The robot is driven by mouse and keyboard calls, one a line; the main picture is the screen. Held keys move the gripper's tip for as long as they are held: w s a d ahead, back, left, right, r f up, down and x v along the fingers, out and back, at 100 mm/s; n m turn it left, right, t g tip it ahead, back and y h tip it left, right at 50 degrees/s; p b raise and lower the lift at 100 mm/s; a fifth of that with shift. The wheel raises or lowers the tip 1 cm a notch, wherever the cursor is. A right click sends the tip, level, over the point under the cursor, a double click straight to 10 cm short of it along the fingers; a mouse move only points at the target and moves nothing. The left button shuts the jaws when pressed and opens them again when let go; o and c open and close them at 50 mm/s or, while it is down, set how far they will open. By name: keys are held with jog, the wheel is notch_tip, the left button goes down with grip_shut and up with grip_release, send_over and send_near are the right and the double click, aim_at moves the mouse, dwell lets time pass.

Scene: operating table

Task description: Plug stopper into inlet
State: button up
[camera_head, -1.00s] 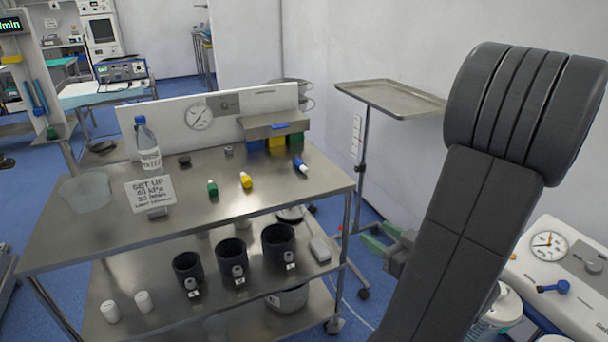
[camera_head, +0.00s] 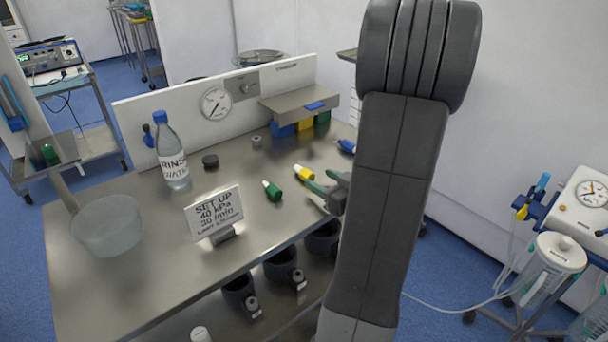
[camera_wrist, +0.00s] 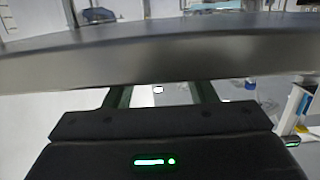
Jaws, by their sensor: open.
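Small loose pieces lie on the steel cart top (camera_head: 140,270) in the head view: a green and white piece (camera_head: 272,190), a yellow and white piece (camera_head: 303,172), a blue and white piece (camera_head: 346,146), a black round cap (camera_head: 210,162) and a small grey cylinder (camera_head: 257,142). I cannot tell which is the stopper, and no inlet is clearly identifiable. My gripper (camera_head: 324,190) is open, its green fingers beside the yellow piece in the picture, partly hidden by my arm. The wrist view shows the two fingers apart (camera_wrist: 160,95), with nothing visibly held.
A water bottle (camera_head: 171,155), a clear bowl (camera_head: 108,226) and a setup card (camera_head: 214,213) stand at left. A backboard with a gauge (camera_head: 215,103) and a shelf (camera_head: 300,103) closes the rear. Dark cups (camera_head: 283,264) sit below. A suction unit with a jar (camera_head: 552,258) stands right.

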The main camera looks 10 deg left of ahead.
aim_at(311, 176)
jog(key=shift+x, duration=2.65)
jog(key=shift+s+a+f, duration=0.1)
jog(key=shift+s+f, duration=0.05)
jog(key=shift+s, duration=0.05)
jog(key=shift+c, duration=0.2)
jog(key=c, duration=1)
